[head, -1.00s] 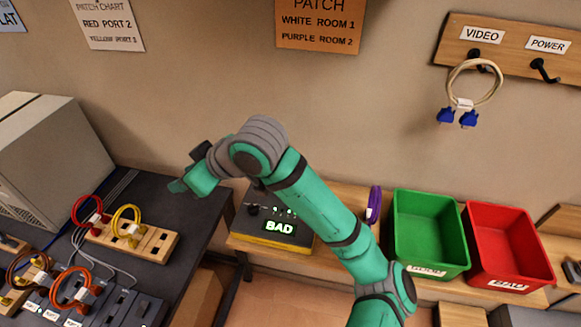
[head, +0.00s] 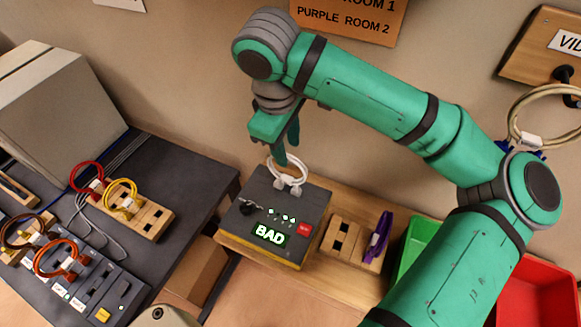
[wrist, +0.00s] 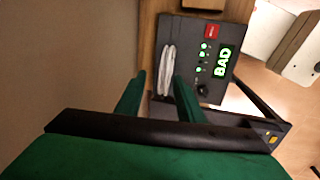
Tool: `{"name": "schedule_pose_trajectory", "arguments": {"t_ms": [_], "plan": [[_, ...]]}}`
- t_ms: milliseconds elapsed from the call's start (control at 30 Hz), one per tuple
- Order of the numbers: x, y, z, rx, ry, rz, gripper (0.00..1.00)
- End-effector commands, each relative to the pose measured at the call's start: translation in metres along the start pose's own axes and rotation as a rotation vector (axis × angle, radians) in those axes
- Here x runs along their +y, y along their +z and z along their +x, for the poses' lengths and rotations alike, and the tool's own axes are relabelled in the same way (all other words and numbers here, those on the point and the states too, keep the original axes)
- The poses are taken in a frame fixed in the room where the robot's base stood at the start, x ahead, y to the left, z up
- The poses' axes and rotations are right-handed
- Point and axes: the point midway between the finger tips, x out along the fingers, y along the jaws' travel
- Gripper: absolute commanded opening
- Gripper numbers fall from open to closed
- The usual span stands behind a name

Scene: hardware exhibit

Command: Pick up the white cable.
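The white cable (head: 289,181) is a small loop standing at the back of the dark tester box (head: 262,196), whose screen reads BAD. In the wrist view the cable (wrist: 167,72) shows edge-on beside the lit screen. My gripper (head: 283,156) points down just above the cable. In the wrist view its two green fingers (wrist: 158,95) are apart, with the cable ahead of the gap between them and closer to the right finger. I cannot tell whether a finger touches the cable. The gripper holds nothing that I can see.
A wooden block (head: 352,246) with a purple cable (head: 379,237) stands right of the tester. Behind my arm are a green bin (head: 409,252) and a red bin (head: 545,296). A cream cable (head: 515,112) hangs at right. Red and yellow cables sit on the left desk.

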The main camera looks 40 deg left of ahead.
Motion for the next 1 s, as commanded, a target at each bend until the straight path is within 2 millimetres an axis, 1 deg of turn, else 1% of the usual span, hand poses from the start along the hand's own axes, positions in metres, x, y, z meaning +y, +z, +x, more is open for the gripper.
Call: {"name": "schedule_pose_trajectory", "arguments": {"t_ms": [33, 100, 200, 367, 600, 700, 800, 1000], "plan": [[0.000, 0.001, 0.008, 0.000, -0.001, 0.003, 0.35], [0.000, 0.001, 0.017, 0.001, -0.001, 0.003, 0.35], [0.000, 0.000, 0.026, 0.001, -0.001, 0.001, 0.35], [-0.001, -0.001, 0.034, 0.003, 0.000, -0.002, 0.35], [-0.002, 0.001, 0.067, 0.003, -0.001, -0.003, 0.35], [-0.001, 0.001, 0.077, 0.003, 0.000, -0.003, 0.35], [-0.001, 0.001, 0.081, 0.004, 0.000, -0.003, 0.35], [-0.001, 0.001, 0.081, 0.005, 0.000, -0.003, 0.35]]}}
